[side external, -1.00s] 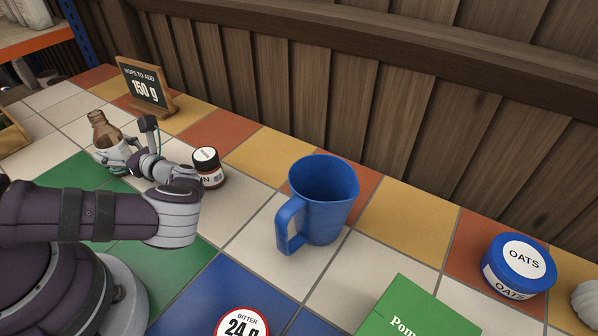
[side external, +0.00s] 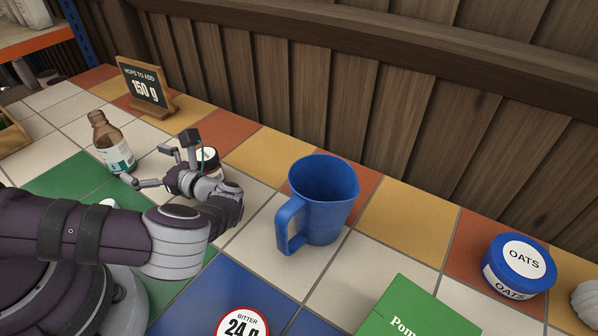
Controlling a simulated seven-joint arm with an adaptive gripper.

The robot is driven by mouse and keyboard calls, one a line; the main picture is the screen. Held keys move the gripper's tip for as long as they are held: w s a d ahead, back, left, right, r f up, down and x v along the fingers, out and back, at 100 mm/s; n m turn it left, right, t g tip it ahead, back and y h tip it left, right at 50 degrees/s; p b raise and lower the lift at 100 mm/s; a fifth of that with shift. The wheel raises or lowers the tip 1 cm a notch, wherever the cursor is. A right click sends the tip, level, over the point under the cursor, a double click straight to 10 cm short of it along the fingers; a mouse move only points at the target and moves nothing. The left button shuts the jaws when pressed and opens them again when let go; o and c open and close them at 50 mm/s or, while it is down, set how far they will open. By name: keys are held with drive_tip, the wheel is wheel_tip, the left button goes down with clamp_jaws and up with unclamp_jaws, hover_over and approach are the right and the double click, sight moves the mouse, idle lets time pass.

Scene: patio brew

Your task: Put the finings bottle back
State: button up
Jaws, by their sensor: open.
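A brown glass bottle with a white and teal label (side external: 113,146) stands upright on the tiles at the left, near the edge of the green area; its label is too small to read, so I cannot tell if it is the finings bottle. My gripper (side external: 148,167) is open and empty, just to the right of this bottle and apart from it. A small dark jar with a white lid (side external: 209,158) stands behind my gripper, mostly hidden by it.
A blue jug (side external: 322,200) stands right of my gripper. A hops sign (side external: 146,90) stands behind the bottle. A wooden wall runs along the back.

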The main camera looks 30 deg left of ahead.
drive_tip(key=shift+w+d, duration=0.15)
drive_tip(key=shift+d, duration=1.1)
drive_tip(key=shift+s+d+n+g+h, duration=0.2)
drive_tip(key=shift+s+n+g+h, duration=0.05)
drive_tip(key=shift+n+g+h, duration=0.25)
drive_tip(key=shift+s+d+n+g+h, duration=0.2)
drive_tip(key=shift+n+g+h, duration=0.2)
drive_tip(key=shift+n, duration=0.2)
drive_tip(key=d+n+h, duration=0.1)
drive_tip(key=n+h, duration=0.1)
drive_tip(key=s+d+r+n+g+h, duration=0.1)
drive_tip(key=n+h, duration=0.1)
drive_tip(key=h, duration=0.1)
drive_tip(key=s+d+n+h, duration=0.1)
drive_tip(key=n+h, duration=0.1)
drive_tip(key=h, duration=0.1)
drive_tip(key=shift+s+d+r+g, duration=0.2)
drive_tip(key=shift+d+r+g, duration=0.15)
drive_tip(key=shift+d+g, duration=0.05)
drive_tip(key=s+d+r+n+t+h, duration=0.1)
drive_tip(key=d+r+n+t+h, duration=0.2)
drive_tip(key=r, duration=0.5)
drive_tip(key=s+d+r+n+t+h, duration=0.1)
drive_tip(key=d+r+n+t+h, duration=0.2)
drive_tip(key=r+n+t+h, duration=0.2)
wheel_tip(320, 180, up, 3)
drive_tip(key=t, duration=0.3)
drive_tip(key=shift+s+d, duration=0.2)
drive_tip(key=shift+s, duration=0.15)
